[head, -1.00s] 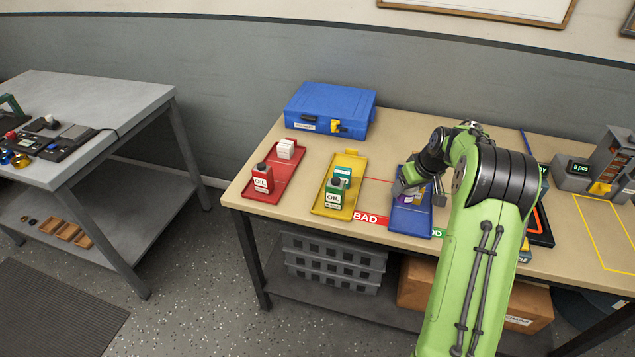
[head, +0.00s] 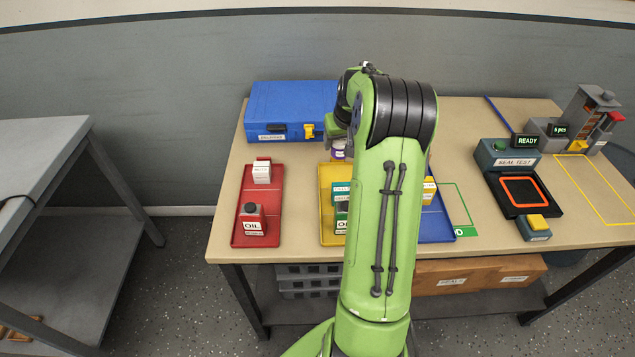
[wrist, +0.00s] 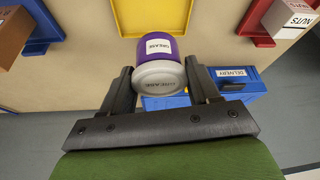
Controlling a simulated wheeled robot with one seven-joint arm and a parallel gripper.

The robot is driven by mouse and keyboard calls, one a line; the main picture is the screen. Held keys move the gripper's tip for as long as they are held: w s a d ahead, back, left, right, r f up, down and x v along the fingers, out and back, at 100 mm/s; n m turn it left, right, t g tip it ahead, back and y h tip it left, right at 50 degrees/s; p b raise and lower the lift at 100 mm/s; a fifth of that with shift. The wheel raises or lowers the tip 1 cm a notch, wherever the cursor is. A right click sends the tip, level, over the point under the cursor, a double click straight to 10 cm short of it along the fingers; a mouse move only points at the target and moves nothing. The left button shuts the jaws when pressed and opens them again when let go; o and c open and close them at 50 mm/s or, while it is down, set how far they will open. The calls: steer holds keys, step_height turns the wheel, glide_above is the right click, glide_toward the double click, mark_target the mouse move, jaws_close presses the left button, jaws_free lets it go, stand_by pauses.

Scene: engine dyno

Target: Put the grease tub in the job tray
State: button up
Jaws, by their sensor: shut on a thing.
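The grease tub (wrist: 158,50) is purple with a grey lid and a white label reading GREASE. In the wrist view it is between the two fingers of my gripper (wrist: 159,68), which is shut on it, lid toward the camera. In the head view a little of the purple tub (head: 338,152) shows beside my arm, near the far end of the yellow tray (head: 327,178); the arm hides most of my gripper. The yellow tray also shows just beyond the tub in the wrist view (wrist: 117,22). No tray has a readable "job" label.
A red tray (head: 274,205) holds an oil bottle and a white box. The yellow tray holds an oil bottle and a teal box. A blue tray (head: 438,226) is partly behind my arm. A blue case (head: 290,108) stands at the back; a seal test station (head: 508,153) is right.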

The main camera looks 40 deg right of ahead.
step_height(320, 180, down, 9)
steer(key=shift+s+r+b, duration=0.1)
steer(key=shift+r+b, duration=0.1)
steer(key=shift+b, duration=0.75)
steer(key=shift+f, duration=0.15)
steer(key=o, duration=1.2)
